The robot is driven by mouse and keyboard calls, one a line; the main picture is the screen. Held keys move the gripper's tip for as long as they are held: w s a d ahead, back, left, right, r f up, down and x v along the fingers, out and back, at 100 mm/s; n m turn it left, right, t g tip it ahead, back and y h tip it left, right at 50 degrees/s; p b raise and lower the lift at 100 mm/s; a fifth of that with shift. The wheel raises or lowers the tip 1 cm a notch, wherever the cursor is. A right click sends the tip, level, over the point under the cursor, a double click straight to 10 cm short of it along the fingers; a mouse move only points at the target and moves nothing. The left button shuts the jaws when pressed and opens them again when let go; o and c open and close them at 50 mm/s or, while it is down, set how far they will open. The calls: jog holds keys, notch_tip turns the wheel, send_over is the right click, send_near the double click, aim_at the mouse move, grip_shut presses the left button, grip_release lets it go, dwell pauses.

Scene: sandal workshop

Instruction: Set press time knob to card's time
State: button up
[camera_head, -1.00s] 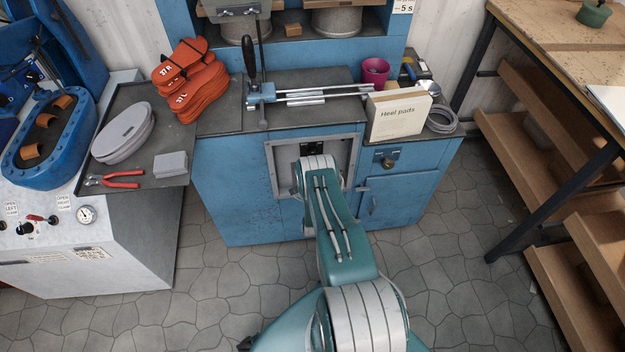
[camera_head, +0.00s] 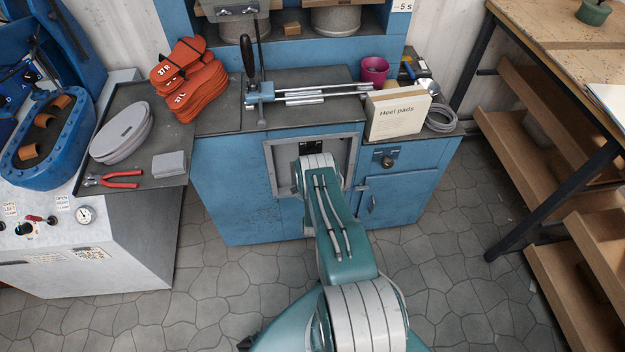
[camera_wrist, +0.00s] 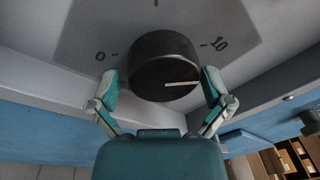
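The dark round knob (camera_wrist: 160,58) sits on a grey dial plate (camera_wrist: 85,30) in the wrist view. A white pointer line on its face lies toward the right. The dial shows "0" at the left and "10" at the right, with tick marks between. My gripper (camera_wrist: 160,81) is open, with one teal fingertip on each side of the knob. A gap shows at the left finger; contact at the right finger is unclear. A card (camera_head: 402,5) reading "5 s" is cut off at the top of the head view. My arm hides the gripper and knob there.
A tray (camera_head: 165,105) with red pliers (camera_head: 113,179) is left. A wooden shelf unit (camera_head: 535,130) stands right. Tiled floor between is clear.

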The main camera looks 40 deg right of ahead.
jog(key=shift+r, duration=0.1)
jog(key=v, duration=1.2)
